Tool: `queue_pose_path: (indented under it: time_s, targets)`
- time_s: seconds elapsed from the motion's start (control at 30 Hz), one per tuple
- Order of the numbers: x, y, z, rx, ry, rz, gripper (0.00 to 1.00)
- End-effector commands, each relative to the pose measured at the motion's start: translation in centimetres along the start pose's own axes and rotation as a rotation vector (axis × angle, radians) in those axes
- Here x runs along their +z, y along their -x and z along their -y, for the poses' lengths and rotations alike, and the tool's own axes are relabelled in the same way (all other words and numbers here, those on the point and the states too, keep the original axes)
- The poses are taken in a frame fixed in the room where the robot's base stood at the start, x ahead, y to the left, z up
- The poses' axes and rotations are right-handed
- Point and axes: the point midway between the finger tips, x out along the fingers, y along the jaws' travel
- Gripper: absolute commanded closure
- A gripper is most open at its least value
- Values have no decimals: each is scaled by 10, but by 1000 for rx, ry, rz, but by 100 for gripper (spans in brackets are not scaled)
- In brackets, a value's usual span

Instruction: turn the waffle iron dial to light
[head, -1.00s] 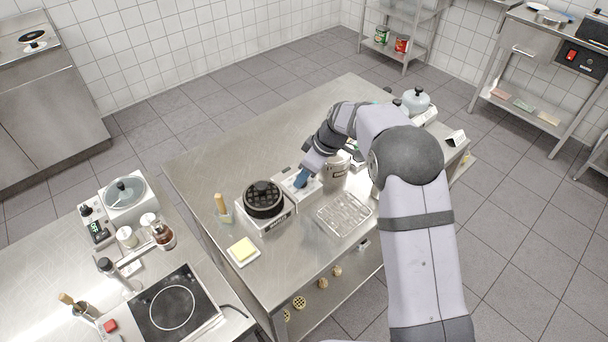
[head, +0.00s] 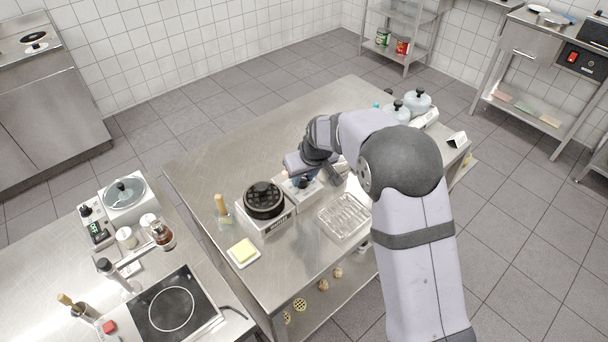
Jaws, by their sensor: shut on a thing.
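The waffle iron (head: 264,199) stands on the central steel table, with a round black gridded plate on a pale base. A pale box (head: 307,197) sits at its right, with a small dark knob (head: 303,183) on top that looks like the dial. The dial's marks and setting are too small to read.
A wire rack (head: 344,216) lies right of the box, close to my arm. A brush in a holder (head: 222,208) and a butter dish (head: 243,252) stand left of the iron. Pots (head: 418,102) are at the table's far right. The table's back left is clear.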

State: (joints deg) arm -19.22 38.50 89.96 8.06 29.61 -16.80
Motion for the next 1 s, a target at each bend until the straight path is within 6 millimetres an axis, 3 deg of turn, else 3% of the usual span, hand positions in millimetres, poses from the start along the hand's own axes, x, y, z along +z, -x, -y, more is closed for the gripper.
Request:
queue_pose_path:
  time_s: [0.3, 0.77, 0.8, 0.87, 1.0]
  targets:
    - [-2, 1, 1, 42, -102, -3, 97]
    - [-1, 0, 1, 48, -118, -3, 97]
    - [-1, 0, 1, 48, -118, -3, 72]
    - [-1, 0, 1, 48, -118, -3, 58]
    - [-1, 0, 1, 48, -118, -2, 56]
